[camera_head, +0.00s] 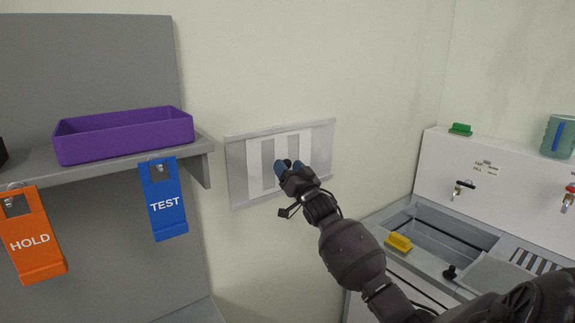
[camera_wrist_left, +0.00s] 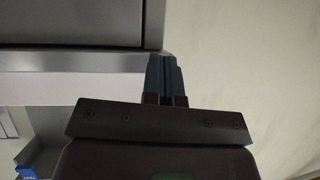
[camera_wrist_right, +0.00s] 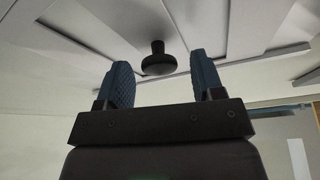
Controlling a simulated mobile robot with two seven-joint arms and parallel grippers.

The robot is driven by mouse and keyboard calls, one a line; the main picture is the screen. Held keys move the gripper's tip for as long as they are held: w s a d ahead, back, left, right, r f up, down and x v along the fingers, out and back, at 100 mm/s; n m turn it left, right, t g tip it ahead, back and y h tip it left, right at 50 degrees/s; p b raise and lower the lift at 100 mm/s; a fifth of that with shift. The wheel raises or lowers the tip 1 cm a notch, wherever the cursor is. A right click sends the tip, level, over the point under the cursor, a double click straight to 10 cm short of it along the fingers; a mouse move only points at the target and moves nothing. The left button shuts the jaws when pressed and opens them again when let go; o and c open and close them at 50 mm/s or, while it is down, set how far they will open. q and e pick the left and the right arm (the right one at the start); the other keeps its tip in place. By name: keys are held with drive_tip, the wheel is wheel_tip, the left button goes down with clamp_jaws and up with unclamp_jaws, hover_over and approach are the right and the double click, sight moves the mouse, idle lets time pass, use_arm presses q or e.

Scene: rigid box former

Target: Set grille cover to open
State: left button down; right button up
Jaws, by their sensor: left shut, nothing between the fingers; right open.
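The grille cover (camera_head: 253,165) is a pale panel with vertical slats, set in a light grey frame on the wall in the head view. A dark round knob stands out from it; the knob (camera_wrist_right: 158,60) shows clearly in the right wrist view. My right gripper (camera_head: 288,165) is in front of the grille cover, partly hiding it. In the right wrist view its fingers (camera_wrist_right: 160,85) are open, with the knob just beyond and between their tips. I cannot tell whether they touch it. My left gripper (camera_wrist_left: 164,75) shows only in its wrist view, shut and empty beside a grey edge.
A grey shelf (camera_head: 196,150) with a purple tray (camera_head: 125,140) is at left. Orange HOLD (camera_head: 30,240) and blue TEST (camera_head: 164,203) tags hang below it. A machine (camera_head: 430,165) with a yellow block (camera_head: 398,243) and a cup (camera_head: 558,136) stands at right.

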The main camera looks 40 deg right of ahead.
drive_tip(key=shift+w+d+r, duration=0.15)
drive_tip(key=shift+w+r, duration=0.05)
drive_tip(key=shift+w, duration=0.3)
clamp_jaws()
